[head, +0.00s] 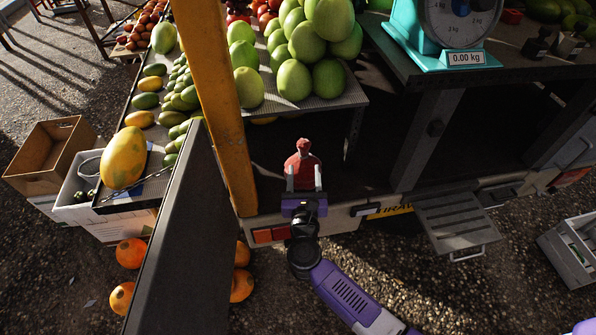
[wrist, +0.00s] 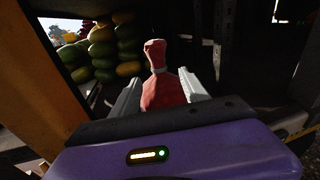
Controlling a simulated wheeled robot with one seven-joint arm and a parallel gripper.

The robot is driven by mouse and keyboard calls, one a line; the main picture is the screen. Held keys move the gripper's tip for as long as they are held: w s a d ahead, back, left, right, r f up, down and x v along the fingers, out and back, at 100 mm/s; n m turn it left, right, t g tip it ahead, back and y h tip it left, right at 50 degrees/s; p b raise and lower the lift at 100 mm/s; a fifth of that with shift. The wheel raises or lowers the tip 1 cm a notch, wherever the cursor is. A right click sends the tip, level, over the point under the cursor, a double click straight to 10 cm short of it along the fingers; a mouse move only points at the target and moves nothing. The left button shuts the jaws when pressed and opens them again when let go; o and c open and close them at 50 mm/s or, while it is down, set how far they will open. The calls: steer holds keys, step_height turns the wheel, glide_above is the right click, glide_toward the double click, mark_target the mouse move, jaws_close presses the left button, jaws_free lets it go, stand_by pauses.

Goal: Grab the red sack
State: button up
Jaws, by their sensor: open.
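The red sack (head: 302,163) stands upright on the truck bed, just behind the rear edge and right of the yellow post, with its tied neck on top. My gripper (head: 304,178) is at the sack from the front, with its two fingers open. In the wrist view the red sack (wrist: 163,88) shows between the two pale fingers of my gripper (wrist: 157,97), one on each side. I cannot tell whether the fingers touch it. The lower part of the sack is hidden behind the gripper body.
A yellow post (head: 214,100) and a dark panel (head: 182,240) stand close on the left. Green fruit (head: 293,80) is piled on a shelf above. A table with a teal scale (head: 425,42) is at upper right. A step (head: 455,222) hangs to the right.

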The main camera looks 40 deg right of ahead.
mark_target(304, 156)
steer(key=shift+w+d+m, duration=0.2)
steer(key=shift+w+m, duration=0.05)
steer(key=shift+m, duration=0.05)
steer(key=shift+x, duration=3.55)
steer(key=shift+r, duration=0.2)
jaws_close()
steer(key=shift+r, duration=0.1)
